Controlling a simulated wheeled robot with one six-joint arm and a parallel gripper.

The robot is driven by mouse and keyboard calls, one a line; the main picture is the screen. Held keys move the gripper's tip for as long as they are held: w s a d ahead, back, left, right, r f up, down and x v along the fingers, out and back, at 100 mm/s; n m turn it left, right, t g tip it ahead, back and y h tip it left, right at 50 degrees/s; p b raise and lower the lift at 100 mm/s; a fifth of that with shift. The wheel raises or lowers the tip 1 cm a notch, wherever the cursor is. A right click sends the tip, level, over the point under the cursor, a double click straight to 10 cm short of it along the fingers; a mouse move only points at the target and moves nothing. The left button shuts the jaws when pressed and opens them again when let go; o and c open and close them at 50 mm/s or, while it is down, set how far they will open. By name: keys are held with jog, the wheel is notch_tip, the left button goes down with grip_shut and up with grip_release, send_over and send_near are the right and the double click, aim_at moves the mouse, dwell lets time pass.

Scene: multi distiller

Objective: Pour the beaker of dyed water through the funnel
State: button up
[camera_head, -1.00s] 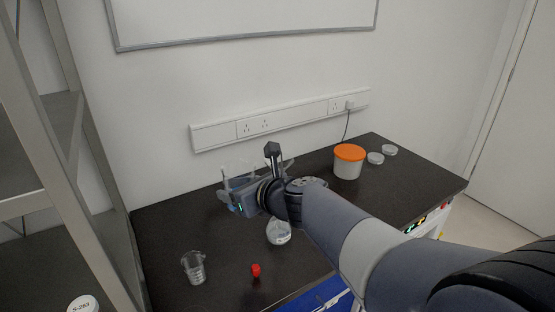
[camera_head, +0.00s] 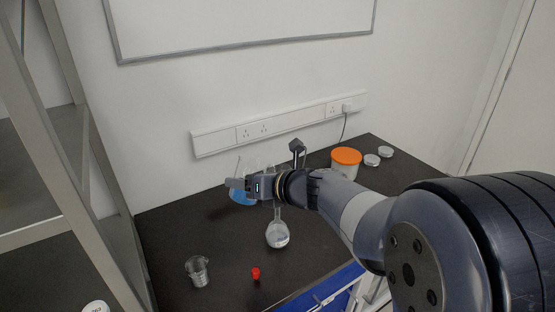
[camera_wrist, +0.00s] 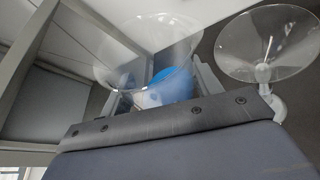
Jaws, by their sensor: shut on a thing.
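A clear beaker of blue water (camera_head: 243,197) is held above the dark bench in my gripper. In the wrist view its round rim and blue water (camera_wrist: 168,88) lie between the fingers; the beaker looks tilted. My gripper (camera_head: 245,185) is shut on this beaker. A round flask (camera_head: 277,235) stands on the bench just below and right of my gripper in the head view. A clear funnel (camera_wrist: 266,48) shows beside the beaker, to its right, in the wrist view. In the head view the funnel is hard to make out behind my gripper. I see no blue in the flask.
A second clear beaker (camera_head: 198,271) and a red stopper (camera_head: 255,273) stand at the bench's front. A tub with an orange lid (camera_head: 346,158) and two white lids (camera_head: 372,160) are at the back right. A metal shelf frame (camera_head: 75,190) borders the left.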

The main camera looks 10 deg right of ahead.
aim_at(255, 163)
jog(key=shift+m+y, duration=0.4)
jog(key=shift+m, duration=0.2)
jog(key=r+p, duration=0.2)
jog(key=r, duration=0.1)
jog(key=d+r+p, duration=0.1)
jog(key=shift+w+r+p, duration=0.3)
jog(key=shift+r+p, duration=0.05)
jog(key=shift+r, duration=0.05)
jog(key=shift+d+f, duration=0.15)
jog(key=shift+f, duration=0.05)
jog(key=shift+w+d+r+m, duration=0.1)
jog(key=shift+w+d+m, duration=0.1)
jog(key=shift+m, duration=0.1)
jog(key=shift+d+f+m+g+y, duration=0.1)
jog(key=shift+f+m+g+y, duration=0.2)
jog(key=shift+m+y, duration=0.4)
jog(key=shift+r, duration=0.3)
jog(key=shift+r+m+y, duration=0.25)
jog(key=shift+m+y, duration=0.05)
jog(key=shift+m, duration=0.3)
jog(key=shift+f+m+y, duration=0.25)
jog(key=shift+m+y, duration=0.05)
jog(key=shift+m, duration=0.3)
jog(key=shift+w+d+r+m+y, duration=0.15)
jog(key=shift+r+m+y, duration=0.3)
jog(key=shift+m, duration=0.25)
